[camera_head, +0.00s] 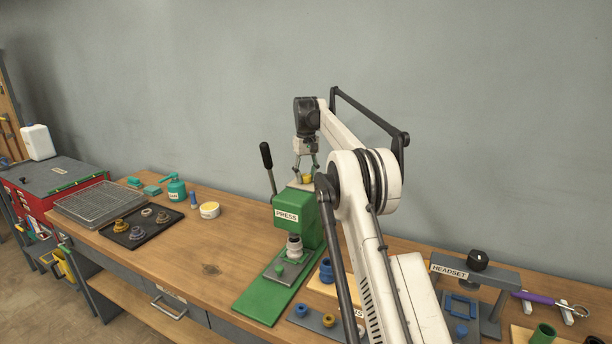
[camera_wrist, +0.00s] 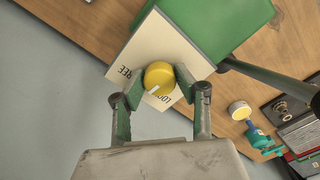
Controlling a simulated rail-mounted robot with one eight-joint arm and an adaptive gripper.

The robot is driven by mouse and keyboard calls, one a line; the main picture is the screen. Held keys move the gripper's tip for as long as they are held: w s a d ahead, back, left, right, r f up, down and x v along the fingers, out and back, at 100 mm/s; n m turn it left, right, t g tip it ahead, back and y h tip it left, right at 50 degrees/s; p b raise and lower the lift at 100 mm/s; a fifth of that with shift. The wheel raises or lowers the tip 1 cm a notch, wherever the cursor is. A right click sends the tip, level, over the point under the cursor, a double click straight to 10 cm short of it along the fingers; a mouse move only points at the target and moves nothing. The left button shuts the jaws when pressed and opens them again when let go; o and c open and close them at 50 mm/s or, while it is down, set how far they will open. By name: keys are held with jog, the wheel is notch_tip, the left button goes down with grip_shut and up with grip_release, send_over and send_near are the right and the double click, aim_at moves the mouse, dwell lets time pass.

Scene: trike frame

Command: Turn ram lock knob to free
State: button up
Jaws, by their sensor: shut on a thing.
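The ram lock knob (camera_wrist: 158,74) is a round yellow knob with a white pointer line, on a cream plate (camera_wrist: 150,40) on top of the green press (camera_head: 310,222). The plate is lettered FREE and, partly hidden by a finger, what looks like LOCK. The white line points toward the bottom of the wrist view, slightly left, between the two words. My gripper (camera_wrist: 160,82) is shut on the knob, with one green finger on each side. In the head view my gripper (camera_head: 306,171) is above the press, and the knob shows as a small yellow patch between its fingers.
The press's black-tipped lever (camera_head: 267,156) rises close to my gripper's left. A black tray of parts (camera_head: 141,229), a wire basket (camera_head: 100,203) and a tub (camera_head: 209,210) stand left on the bench. The headset stand (camera_head: 470,275) is at the right. Bench in front-left of the press is clear.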

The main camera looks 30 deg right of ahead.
aim_at(306, 175)
jog(key=m, duration=0.4)
jog(key=shift+m, duration=1.8)
jog(key=o, duration=1.1)
jog(key=shift+o, duration=0.2)
jog(key=shift+r, duration=3.75)
jog(key=shift+r, duration=0.1)
